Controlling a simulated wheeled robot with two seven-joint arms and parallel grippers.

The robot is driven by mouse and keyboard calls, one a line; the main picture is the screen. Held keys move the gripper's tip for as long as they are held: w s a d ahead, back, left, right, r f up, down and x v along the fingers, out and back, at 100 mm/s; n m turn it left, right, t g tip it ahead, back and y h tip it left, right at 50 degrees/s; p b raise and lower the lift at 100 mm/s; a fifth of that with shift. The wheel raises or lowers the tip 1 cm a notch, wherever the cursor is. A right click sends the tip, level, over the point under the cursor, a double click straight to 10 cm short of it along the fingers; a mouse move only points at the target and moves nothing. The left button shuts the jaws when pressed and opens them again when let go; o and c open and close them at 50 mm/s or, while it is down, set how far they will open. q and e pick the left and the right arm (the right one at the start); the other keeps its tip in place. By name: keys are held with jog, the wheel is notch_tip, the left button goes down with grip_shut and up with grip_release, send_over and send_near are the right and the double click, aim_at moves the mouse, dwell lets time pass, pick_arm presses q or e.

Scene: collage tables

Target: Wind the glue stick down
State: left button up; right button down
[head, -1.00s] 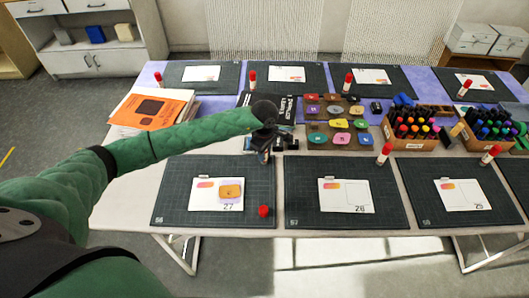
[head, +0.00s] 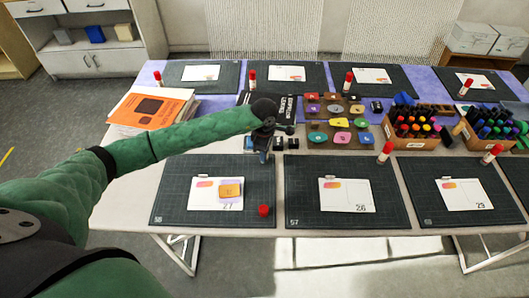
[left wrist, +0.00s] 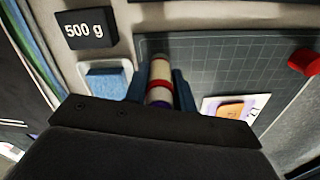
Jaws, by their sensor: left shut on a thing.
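My left gripper (head: 263,157) is shut on a glue stick, above the back right corner of the front left cutting mat (head: 170,200). In the left wrist view the glue stick (left wrist: 159,85) is a white cylinder with a red band, held between the two fingers. In the head view the gripper hides most of it. Its glue end cannot be made out. A red cap (head: 263,210) lies apart on the mat's right side; it also shows in the left wrist view (left wrist: 304,62). My right gripper is out of view.
A white card (head: 204,197) with an orange piece (head: 229,190) lies on that mat. A black 500 g block (left wrist: 85,30) and a blue sponge-like block (left wrist: 108,82) are near the gripper. Coloured pieces (head: 340,122) and pen boxes (head: 410,138) stand to the right.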

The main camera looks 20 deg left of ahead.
pick_arm(q)
jog(key=shift+f+n, duration=0.1)
jog(key=shift+n, duration=1)
jog(key=n+b, duration=0.1)
jog(key=n, duration=0.2)
jog(key=shift+n, duration=3)
jog(key=shift+f+b, duration=0.1)
jog(key=shift+b, duration=0.4)
jog(key=shift+r, duration=0.2)
jog(key=o, duration=1.5)
jog(key=shift+w, duration=0.1)
jog(key=shift+r, duration=0.15)
jog(key=shift+r+p, duration=1.05)
jog(key=shift+r, duration=2.6)
